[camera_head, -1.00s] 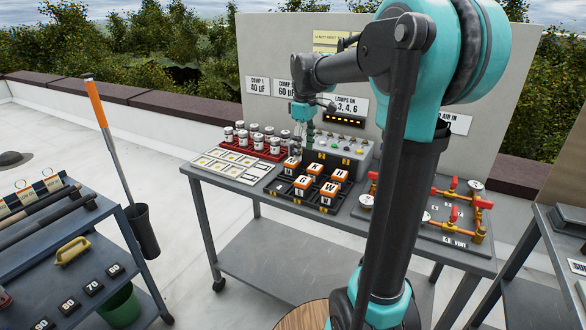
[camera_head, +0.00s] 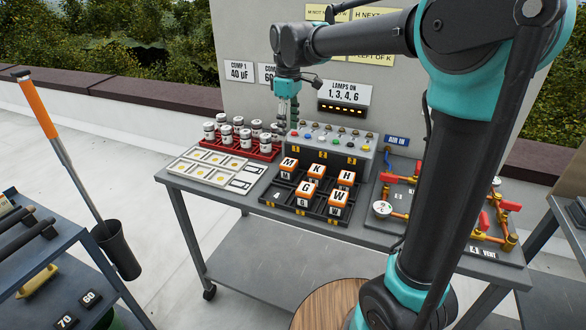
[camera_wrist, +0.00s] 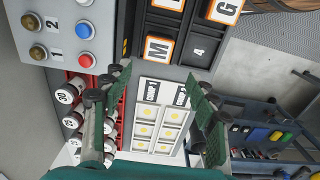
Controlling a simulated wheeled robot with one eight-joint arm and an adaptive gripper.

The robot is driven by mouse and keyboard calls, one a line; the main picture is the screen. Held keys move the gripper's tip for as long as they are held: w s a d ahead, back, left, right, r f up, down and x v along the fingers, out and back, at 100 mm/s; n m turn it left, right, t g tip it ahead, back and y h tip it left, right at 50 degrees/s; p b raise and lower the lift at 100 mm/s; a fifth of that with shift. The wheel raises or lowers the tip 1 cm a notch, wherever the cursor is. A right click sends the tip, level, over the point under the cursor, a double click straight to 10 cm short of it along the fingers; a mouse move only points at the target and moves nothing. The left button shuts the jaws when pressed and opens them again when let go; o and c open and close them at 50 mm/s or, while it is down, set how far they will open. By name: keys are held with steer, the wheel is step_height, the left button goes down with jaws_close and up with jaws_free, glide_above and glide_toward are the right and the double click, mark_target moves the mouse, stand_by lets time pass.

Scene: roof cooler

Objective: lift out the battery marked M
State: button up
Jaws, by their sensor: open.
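The battery marked M (camera_head: 288,165) is an orange and black block with a white top. It sits upright at the back left of the black battery tray (camera_head: 274,203). In the wrist view the M battery (camera_wrist: 160,46) is at the top middle, ahead of my fingers and apart from them.
Batteries K (camera_head: 316,170), H (camera_head: 346,178), G (camera_head: 308,190) and W (camera_head: 337,199) share the tray. The grey switch box (camera_head: 330,150) stands behind it. A red rack of capacitors (camera_head: 265,152) and a white card (camera_head: 207,168) lie left; red-handled valves (camera_head: 478,222) are right.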

mark_target(289, 162)
step_height(289, 162, down, 14)
steer(key=shift+w+r, duration=0.1)
steer(key=shift+w, duration=0.05)
steer(key=c, duration=1.2)
steer(key=shift+r, duration=0.1)
